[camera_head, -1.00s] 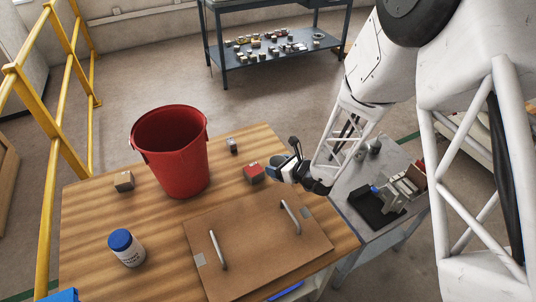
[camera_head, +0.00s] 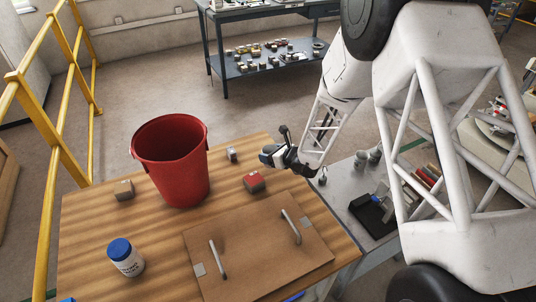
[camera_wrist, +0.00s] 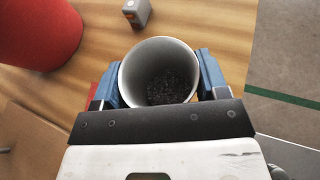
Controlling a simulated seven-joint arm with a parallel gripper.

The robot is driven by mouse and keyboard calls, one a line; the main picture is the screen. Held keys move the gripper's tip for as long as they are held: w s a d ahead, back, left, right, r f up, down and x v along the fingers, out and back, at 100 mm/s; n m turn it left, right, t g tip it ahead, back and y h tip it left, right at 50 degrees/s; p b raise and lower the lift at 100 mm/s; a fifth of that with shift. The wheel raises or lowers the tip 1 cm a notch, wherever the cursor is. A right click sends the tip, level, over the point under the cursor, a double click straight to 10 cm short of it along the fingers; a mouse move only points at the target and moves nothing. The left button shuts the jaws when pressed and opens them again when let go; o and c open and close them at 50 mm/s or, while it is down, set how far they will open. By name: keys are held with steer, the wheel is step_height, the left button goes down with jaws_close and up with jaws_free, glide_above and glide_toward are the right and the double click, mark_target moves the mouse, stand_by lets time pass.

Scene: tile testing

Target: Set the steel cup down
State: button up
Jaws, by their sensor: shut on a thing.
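In the wrist view, the steel cup (camera_wrist: 133,73) is pale grey and round-mouthed, with dark grains at its bottom. My gripper (camera_wrist: 160,82) has its blue fingers on both sides of the cup, shut on it. In the head view, my gripper (camera_head: 271,154) is above the far right part of the wooden table (camera_head: 85,218), behind the red block (camera_head: 254,182). The cup is hard to make out there. I cannot tell how high its base is above the wood.
A red bucket (camera_head: 172,165) stands left of my gripper; a small grey block (camera_head: 232,155) lies between them. Another block (camera_head: 124,190), a blue-lidded jar (camera_head: 125,258) and a brown board with two handles (camera_head: 260,245) are on the table. A grey side table (camera_head: 345,185) adjoins at right.

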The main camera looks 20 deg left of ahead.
mark_target(272, 148)
steer(key=shift+w+a+f, duration=0.1)
steer(key=shift+w+a, duration=0.45)
steer(key=shift+w, duration=0.35)
steer(key=shift+w+a+f, duration=0.1)
steer(key=shift+w+a, duration=0.4)
steer(key=shift+w, duration=0.35)
steer(key=shift+f, duration=0.1)
steer(key=shift+f, duration=1.65)
steer(key=o, duration=1)
steer(key=shift+f, duration=0.1)
steer(key=shift+v, duration=6.05)
